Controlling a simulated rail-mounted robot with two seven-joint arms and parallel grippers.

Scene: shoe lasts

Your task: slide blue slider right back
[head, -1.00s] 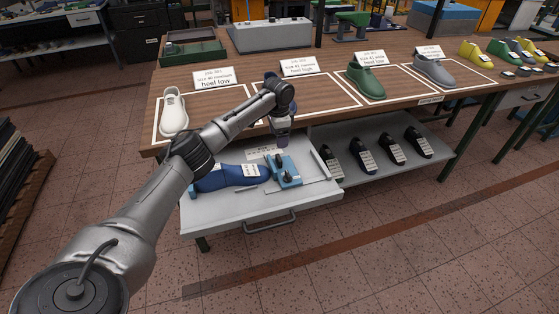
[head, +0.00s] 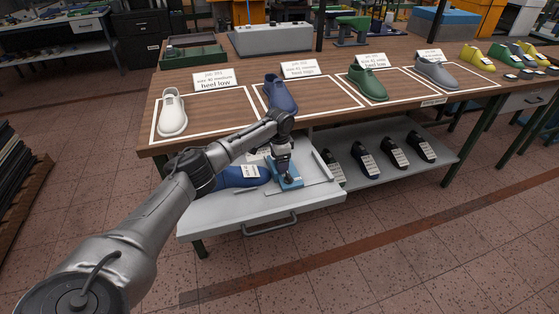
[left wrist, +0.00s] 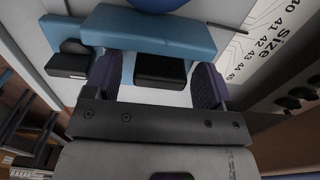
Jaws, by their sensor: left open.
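The light-blue slider (head: 290,183) sits on the right part of the pulled-out drawer, beside a blue shoe last (head: 243,177). My left gripper (head: 284,163) is down over it and hides part of it. In the left wrist view my left gripper (left wrist: 157,82) is open, with one dark finger on each side of a black knob (left wrist: 160,70). The light-blue block (left wrist: 150,32) lies just above that knob in the picture. A second black knob (left wrist: 68,64) is outside the fingers at the left. I cannot tell whether the fingers touch the knob. My right gripper is not in view.
The open drawer (head: 215,222) hangs below the wooden table edge. A printed size scale (left wrist: 272,48) lies beside the blue block. Black shoes (head: 394,152) stand on the shelf to the right. Several lasts, including a green one (head: 368,84), stand on the table.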

